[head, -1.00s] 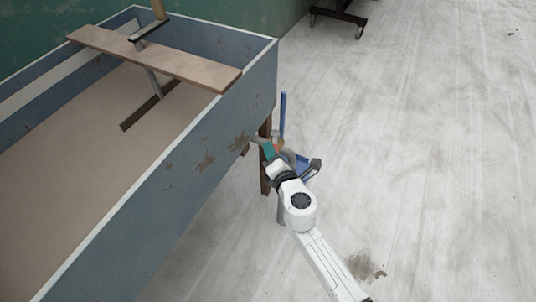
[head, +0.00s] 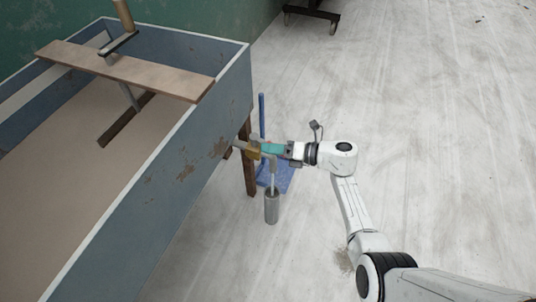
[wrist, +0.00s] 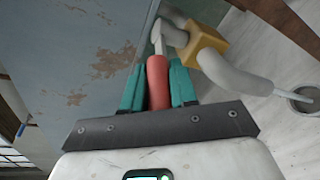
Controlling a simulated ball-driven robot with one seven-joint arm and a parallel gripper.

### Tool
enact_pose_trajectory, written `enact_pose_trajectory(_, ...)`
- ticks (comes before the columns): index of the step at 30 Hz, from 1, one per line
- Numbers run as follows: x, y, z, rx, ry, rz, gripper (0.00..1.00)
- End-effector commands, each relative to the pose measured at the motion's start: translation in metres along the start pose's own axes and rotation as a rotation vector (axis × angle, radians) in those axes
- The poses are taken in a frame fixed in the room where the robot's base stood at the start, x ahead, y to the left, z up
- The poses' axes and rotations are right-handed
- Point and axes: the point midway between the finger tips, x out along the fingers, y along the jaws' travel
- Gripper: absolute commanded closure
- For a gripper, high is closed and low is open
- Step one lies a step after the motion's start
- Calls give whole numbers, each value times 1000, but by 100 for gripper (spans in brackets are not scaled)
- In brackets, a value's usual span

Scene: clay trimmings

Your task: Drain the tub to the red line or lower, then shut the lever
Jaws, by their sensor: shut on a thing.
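The blue-grey tub (head: 248,75) fills the left of the head view, with a flat brown surface (head: 55,170) inside. I see no red line in either view. A yellow valve block (head: 253,151) sits on the grey outlet pipe at the tub's outer wall, and it shows close in the wrist view (wrist: 203,42). The lever's red grip (wrist: 157,80) hangs from a pale metal shank beside the block. My gripper (head: 266,149) is shut on this red grip, between its teal fingers (wrist: 157,88).
The outlet pipe bends down toward a grey cylinder (head: 271,208) below the valve. A blue upright with a blue base (head: 287,178) stands just behind it. A brown board (head: 125,70) lies across the tub.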

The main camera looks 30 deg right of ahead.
Motion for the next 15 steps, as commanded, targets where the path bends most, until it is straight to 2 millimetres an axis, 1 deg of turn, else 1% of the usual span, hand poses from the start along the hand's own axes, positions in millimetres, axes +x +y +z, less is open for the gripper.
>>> enact_pose_trajectory(1,0,-8,2,-11,20,13,100)
enact_pose_trajectory(7,-1,-10,7,-31,107,64,100)
enact_pose_trajectory(15,-3,-9,11,-43,164,95,100)
